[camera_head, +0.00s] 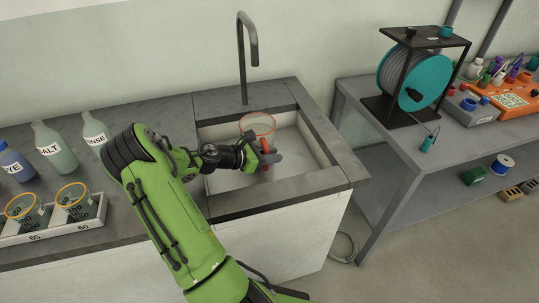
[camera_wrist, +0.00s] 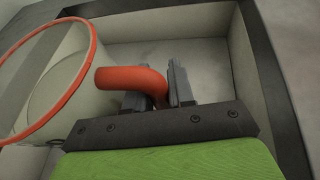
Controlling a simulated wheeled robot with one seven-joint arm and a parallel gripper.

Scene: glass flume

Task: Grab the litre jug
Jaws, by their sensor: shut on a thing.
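The litre jug is clear with a red-orange rim (camera_head: 257,116) and a red-orange handle (camera_head: 265,146). It is at the sink basin, and I cannot tell whether it touches the basin floor. In the wrist view the jug's pale body (camera_wrist: 55,90) fills the left side, and its handle (camera_wrist: 125,77) curves in between my fingers. My gripper (camera_head: 268,158) is shut on the handle; it also shows in the wrist view (camera_wrist: 160,88). Most of the jug's body is hard to see in the head view, being clear and partly behind my gripper.
The sink (camera_head: 310,148) has raised rims around it, and a tall faucet (camera_head: 246,55) stands behind. Labelled bottles (camera_head: 55,150) and a tray (camera_head: 85,222) with two orange-rimmed beakers are on the left counter. A bench (camera_head: 385,125) with a hose reel (camera_head: 405,80) stands right, across a gap.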

